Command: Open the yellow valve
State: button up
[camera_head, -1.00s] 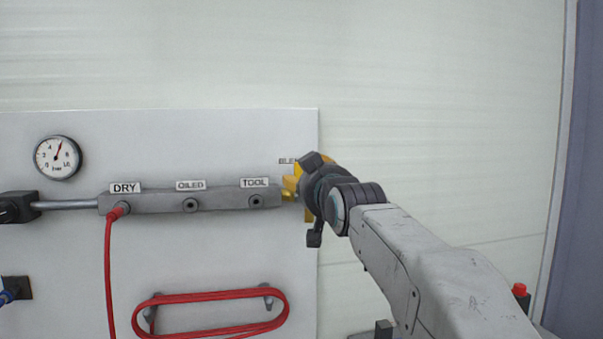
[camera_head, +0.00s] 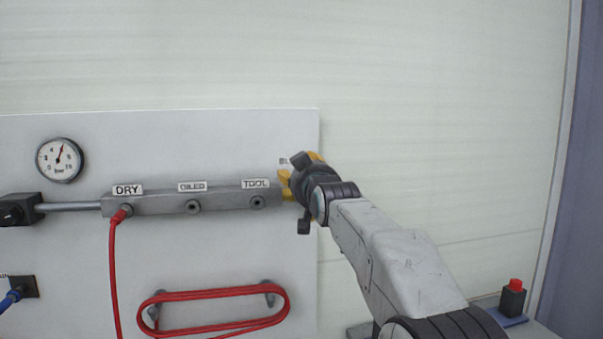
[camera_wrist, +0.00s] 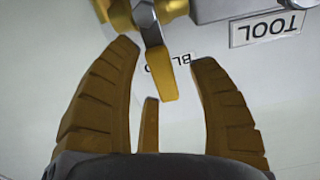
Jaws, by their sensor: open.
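The yellow valve is at the right end of the grey manifold. In the wrist view its yellow lever (camera_wrist: 158,68) points down into the space between my fingertips, with the yellow valve body (camera_wrist: 115,12) above. In the head view my gripper (camera_head: 297,178) covers most of the valve, and only some yellow shows at its left. In the wrist view my gripper (camera_wrist: 165,55) is open, with one finger on each side of the lever's end and visible gaps between. A narrow yellow-brown piece stands between the fingers lower down; I cannot tell what it is.
The manifold (camera_head: 225,200) carries DRY, OILED and TOOL labels, with a red hose (camera_head: 112,270) at DRY. A pressure gauge (camera_head: 60,160) is at upper left. A coiled red hose (camera_head: 215,295) hangs below. The wall right of the panel is bare. A red button (camera_head: 515,285) stands at lower right.

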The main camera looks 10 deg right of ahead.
jog(key=shift+c, duration=0.2)
grip_shut()
dwell(0.3)
